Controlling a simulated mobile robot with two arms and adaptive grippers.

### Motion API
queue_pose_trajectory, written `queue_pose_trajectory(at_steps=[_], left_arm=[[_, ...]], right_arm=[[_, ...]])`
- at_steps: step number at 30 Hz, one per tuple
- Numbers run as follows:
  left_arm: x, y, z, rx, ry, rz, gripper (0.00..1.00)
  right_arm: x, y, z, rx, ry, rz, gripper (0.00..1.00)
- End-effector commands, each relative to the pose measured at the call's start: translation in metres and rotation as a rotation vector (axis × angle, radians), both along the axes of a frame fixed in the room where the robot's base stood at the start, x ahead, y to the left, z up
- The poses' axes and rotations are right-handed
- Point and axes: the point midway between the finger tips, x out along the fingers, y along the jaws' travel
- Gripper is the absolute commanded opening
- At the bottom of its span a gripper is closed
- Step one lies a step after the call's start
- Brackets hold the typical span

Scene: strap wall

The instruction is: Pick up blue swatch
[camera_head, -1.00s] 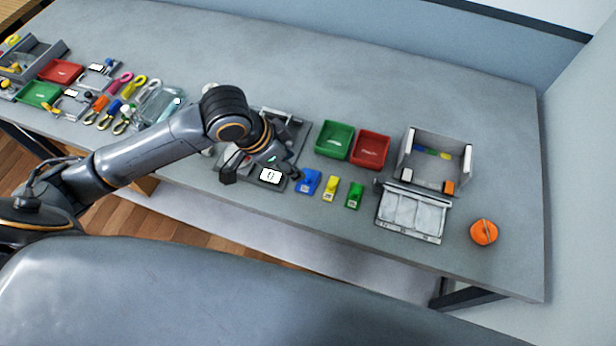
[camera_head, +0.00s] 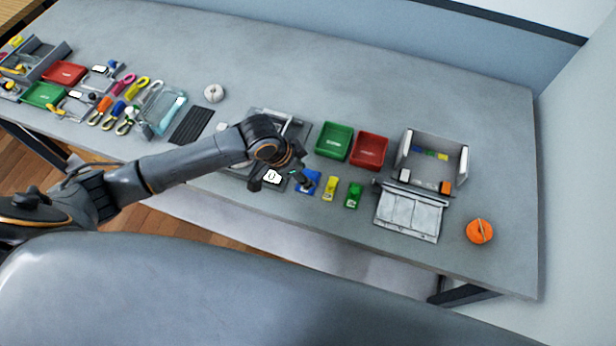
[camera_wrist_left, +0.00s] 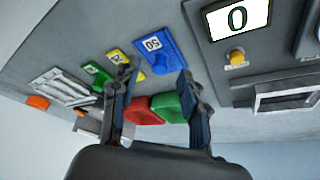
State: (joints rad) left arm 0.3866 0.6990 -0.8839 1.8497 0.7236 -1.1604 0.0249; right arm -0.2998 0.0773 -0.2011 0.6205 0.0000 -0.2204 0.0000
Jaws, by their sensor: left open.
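The blue swatch (camera_head: 313,178) lies flat on the table at the left end of a short row. It has a white number label. In the left wrist view the blue swatch (camera_wrist_left: 161,60) lies beyond the fingertips, roughly between them. My left gripper (camera_head: 281,183) is open and empty, above the table just left of the blue swatch, with one finger partly covering it. In the left wrist view my left gripper (camera_wrist_left: 157,80) shows both fingers apart. My right gripper is not in view.
A yellow swatch (camera_head: 330,189) and a green swatch (camera_head: 354,195) lie right of the blue one. A device with a display (camera_wrist_left: 238,18) stands close to its left. Green (camera_head: 333,141) and red (camera_head: 369,151) trays are behind. An orange round object (camera_head: 480,231) is far right.

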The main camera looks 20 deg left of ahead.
Motion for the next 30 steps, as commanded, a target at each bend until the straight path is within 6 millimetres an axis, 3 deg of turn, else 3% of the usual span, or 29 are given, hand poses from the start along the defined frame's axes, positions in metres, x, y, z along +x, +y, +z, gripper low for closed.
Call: queue_pose_trajectory(at_steps=[6,13,20,30], left_arm=[[0.006,-0.006,-0.021,0.001,0.001,0.0,0.45],[0.006,-0.006,-0.022,0.0,0.0,-0.001,0.45],[0.006,-0.006,-0.022,0.0,0.0,-0.001,0.0],[0.006,-0.006,-0.021,0.0,0.0,-0.001,0.0]], right_arm=[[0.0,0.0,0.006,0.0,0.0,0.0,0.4],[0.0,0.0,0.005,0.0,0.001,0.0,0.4],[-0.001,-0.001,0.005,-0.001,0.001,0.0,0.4],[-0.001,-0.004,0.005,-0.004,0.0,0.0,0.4]])
